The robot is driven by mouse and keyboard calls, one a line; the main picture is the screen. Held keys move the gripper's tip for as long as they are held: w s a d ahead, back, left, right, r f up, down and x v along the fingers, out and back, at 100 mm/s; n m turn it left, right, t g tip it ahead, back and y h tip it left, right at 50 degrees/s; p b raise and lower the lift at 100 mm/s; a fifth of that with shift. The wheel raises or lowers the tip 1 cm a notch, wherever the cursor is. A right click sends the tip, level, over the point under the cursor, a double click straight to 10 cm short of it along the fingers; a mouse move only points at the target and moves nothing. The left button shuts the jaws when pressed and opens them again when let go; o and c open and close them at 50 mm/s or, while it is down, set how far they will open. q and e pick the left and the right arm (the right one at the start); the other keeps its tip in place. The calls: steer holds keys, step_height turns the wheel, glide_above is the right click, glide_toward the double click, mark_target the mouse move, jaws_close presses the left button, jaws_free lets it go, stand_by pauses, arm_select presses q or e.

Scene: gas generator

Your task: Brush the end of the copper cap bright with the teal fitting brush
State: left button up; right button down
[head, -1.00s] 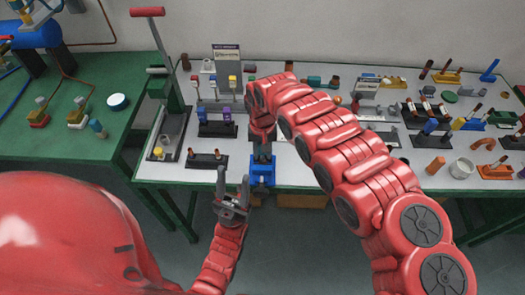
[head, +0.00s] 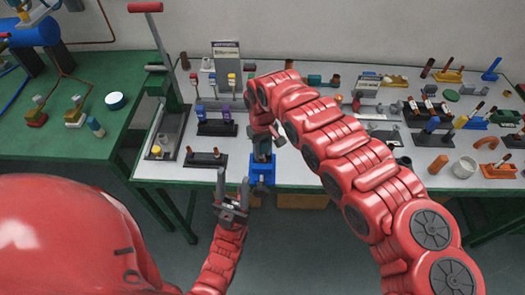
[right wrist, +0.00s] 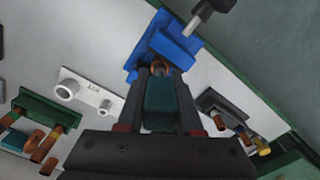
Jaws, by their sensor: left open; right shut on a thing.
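The blue vise (head: 262,174) stands at the front edge of the table; it also shows in the right wrist view (right wrist: 174,45). A copper ring-shaped end (right wrist: 160,68), likely the copper cap, shows at the vise. My right gripper (right wrist: 160,92) is shut on the teal fitting brush (right wrist: 160,106), with the brush's far end close to the copper end. Whether they touch I cannot tell. In the head view my right gripper (head: 264,143) is over the vise and largely hides the brush and cap. My left gripper (head: 232,180) is open and empty, left of the vise.
A dark stand with copper pieces (head: 206,159) is left of the vise. Behind it is a rack with purple and blue pieces (head: 214,124). The right side of the table is crowded with fittings and holders.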

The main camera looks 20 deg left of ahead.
mark_target(263, 142)
steer(key=shift+r+p, duration=0.55)
steer(key=shift+r, duration=0.3)
steer(key=shift+r+p, duration=0.75)
steer(key=shift+r, duration=0.7)
steer(key=shift+a, duration=0.1)
